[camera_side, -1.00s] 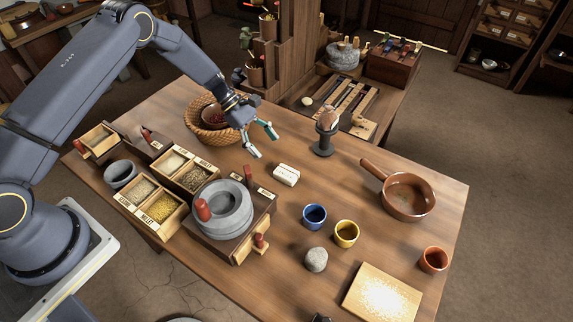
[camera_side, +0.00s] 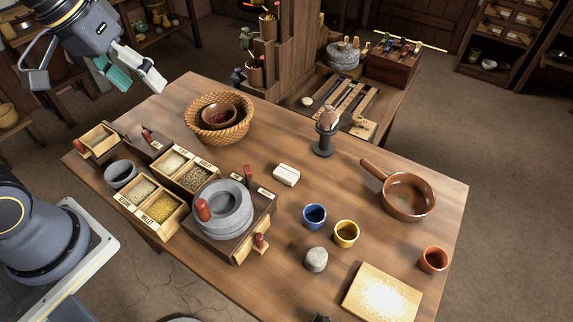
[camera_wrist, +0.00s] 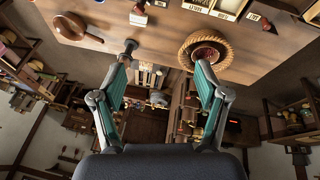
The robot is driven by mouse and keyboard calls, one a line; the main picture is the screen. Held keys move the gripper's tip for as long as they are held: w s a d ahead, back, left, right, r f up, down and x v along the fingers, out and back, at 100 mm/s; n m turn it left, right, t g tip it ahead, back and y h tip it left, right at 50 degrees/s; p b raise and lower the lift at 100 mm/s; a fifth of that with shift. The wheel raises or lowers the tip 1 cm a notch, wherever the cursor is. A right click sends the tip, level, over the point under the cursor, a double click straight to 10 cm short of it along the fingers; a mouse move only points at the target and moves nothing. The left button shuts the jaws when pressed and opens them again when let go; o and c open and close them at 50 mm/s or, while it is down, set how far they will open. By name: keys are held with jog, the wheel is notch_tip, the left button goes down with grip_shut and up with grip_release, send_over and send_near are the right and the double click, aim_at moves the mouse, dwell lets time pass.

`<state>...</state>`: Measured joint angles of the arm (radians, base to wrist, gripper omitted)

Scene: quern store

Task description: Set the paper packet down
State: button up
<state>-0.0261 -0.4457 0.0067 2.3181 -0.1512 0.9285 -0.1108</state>
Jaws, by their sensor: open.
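The small white paper packet (camera_side: 286,175) lies flat on the wooden table (camera_side: 262,120), right of the stone quern (camera_side: 222,209), with nothing holding it. It also shows small at the top of the wrist view (camera_wrist: 138,18). My gripper (camera_side: 142,86) is open and empty, raised high at the upper left, beyond the table's far left corner and well away from the packet. In the wrist view its two teal-padded fingers (camera_wrist: 164,65) stand apart with nothing between them.
A wicker basket (camera_side: 248,128) holds a brown bowl (camera_side: 222,114). Grain boxes (camera_side: 165,207) stand left of the quern. A dark stand (camera_side: 323,145), a blue cup (camera_side: 314,218), a yellow cup (camera_side: 346,234), a grey stone (camera_side: 316,260) and a copper pan (camera_side: 418,197) surround the packet's area.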

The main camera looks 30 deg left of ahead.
jog(key=s, duration=0.1)
jog(key=s+a+m+t, duration=0.1)
jog(key=s, duration=0.1)
jog(key=s+m+y, duration=0.1)
jog(key=s, duration=0.1)
jog(key=shift+s+a+t, duration=0.1)
jog(key=shift+a+t, duration=0.2)
jog(key=shift+a, duration=0.1)
